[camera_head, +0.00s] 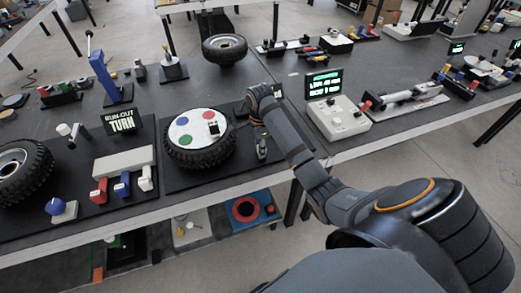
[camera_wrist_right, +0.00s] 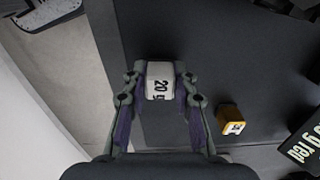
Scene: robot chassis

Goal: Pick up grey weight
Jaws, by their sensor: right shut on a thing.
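The grey weight (camera_wrist_right: 160,80), with a pale face marked "20", sits between the fingers of my right gripper (camera_wrist_right: 160,92) in the right wrist view. The fingers are shut on it from both sides. In the head view my right gripper (camera_head: 262,150) points down at the dark table, just right of the large tyre. The weight is too small and covered to make out there. My left gripper is in neither view.
A yellow-orange weight (camera_wrist_right: 231,119) lies right of the gripper in the wrist view, near a black lettered sign (camera_wrist_right: 306,143). The tyre with coloured discs (camera_head: 199,141) stands close left. A console with a screen (camera_head: 337,118) stands to the right. The table's front edge is near.

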